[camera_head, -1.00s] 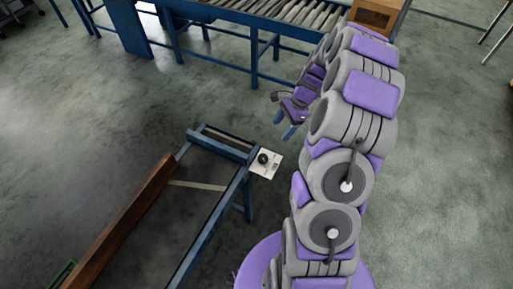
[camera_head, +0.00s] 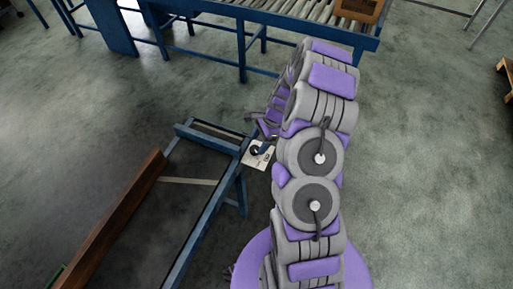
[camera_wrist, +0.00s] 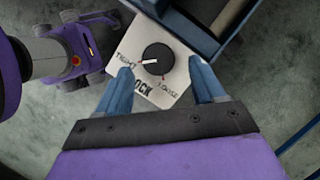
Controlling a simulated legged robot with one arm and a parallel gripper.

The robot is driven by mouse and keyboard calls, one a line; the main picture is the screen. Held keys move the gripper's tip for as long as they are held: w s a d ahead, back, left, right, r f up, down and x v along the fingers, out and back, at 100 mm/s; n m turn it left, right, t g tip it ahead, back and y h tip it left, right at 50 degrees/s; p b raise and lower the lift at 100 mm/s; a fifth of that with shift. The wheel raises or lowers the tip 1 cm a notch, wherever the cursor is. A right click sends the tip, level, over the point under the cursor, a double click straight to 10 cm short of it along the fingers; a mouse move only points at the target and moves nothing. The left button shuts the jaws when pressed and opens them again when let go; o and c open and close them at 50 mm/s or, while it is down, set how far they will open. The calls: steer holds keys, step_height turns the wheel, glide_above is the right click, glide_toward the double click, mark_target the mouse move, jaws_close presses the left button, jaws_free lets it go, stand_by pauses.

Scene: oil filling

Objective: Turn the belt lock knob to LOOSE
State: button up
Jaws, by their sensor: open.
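The black round belt lock knob (camera_wrist: 158,57) sits on a white plate (camera_wrist: 172,92) marked TIGHT, LOOSE and LOCK. Its pale pointer mark faces left, towards the word TIGHT; LOOSE is printed at the lower right. My gripper (camera_wrist: 160,68) is open, its two blue fingers apart, one to each side of the knob in the wrist view. I see no finger touching the knob. In the head view the plate (camera_head: 264,160) is at the end of the blue frame, and the knob is partly hidden by my gripper.
The plate is fixed to a blue metal frame (camera_head: 208,212) with a long brown beam (camera_head: 118,215) on its left. A blue roller conveyor (camera_head: 255,20) with a cardboard box (camera_head: 358,8) stands behind. Bare floor lies to the right.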

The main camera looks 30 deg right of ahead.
mark_target(255, 148)
steer(key=shift+b+x, duration=0.3)
steer(key=shift+x, duration=1.35)
steer(key=shift+s+r, duration=0.1)
steer(key=c, duration=1)
